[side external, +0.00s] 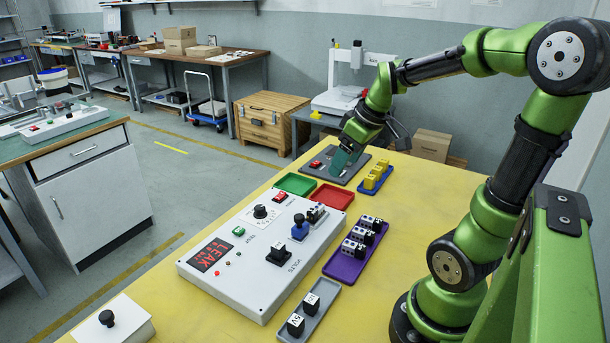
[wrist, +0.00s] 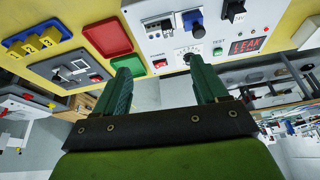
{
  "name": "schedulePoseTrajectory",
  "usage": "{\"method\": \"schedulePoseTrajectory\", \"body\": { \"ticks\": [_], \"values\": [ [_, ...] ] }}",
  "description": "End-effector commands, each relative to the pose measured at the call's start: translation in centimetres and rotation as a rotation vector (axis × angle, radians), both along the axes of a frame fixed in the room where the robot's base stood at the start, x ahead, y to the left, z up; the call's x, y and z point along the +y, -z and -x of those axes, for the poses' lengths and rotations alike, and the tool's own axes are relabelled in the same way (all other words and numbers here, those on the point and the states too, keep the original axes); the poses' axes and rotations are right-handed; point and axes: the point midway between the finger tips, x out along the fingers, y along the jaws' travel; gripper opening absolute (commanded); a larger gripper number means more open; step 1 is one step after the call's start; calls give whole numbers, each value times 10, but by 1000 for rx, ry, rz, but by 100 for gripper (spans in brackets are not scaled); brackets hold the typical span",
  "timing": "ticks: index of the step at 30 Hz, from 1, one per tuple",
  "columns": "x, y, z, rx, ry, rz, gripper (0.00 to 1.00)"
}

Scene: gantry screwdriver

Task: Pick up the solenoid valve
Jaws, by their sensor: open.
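No part is labelled as the solenoid valve. A blue block with a dark round top (side external: 300,229) stands on the white test panel (side external: 222,275) and may be it, but I cannot be sure; it also shows in the wrist view (wrist: 193,20). Several grey-and-black blocks (side external: 354,248) sit in the purple tray (side external: 345,272). My gripper (side external: 341,160) is open and empty, above the dark grey plate at the table's far end, well away from the blue block. In the wrist view both green fingers (wrist: 163,72) are apart with nothing between them.
The panel's red display reads LEAK (side external: 209,255). A green tray (side external: 296,184) and a red tray (side external: 332,197) look empty. Yellow numbered blocks (side external: 376,175) sit in a blue tray.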

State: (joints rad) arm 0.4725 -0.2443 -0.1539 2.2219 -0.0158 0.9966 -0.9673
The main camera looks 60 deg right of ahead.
Motion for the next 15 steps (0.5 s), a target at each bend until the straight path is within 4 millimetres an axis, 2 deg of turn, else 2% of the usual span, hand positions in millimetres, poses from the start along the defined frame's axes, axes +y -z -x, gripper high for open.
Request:
{"method": "schedulePoseTrajectory", "body": {
  "ticks": [5,15],
  "values": [
    [1,12,-5,5,-61,20,72],
    [2,79,-32,6,-60,18,72]
  ]
}}
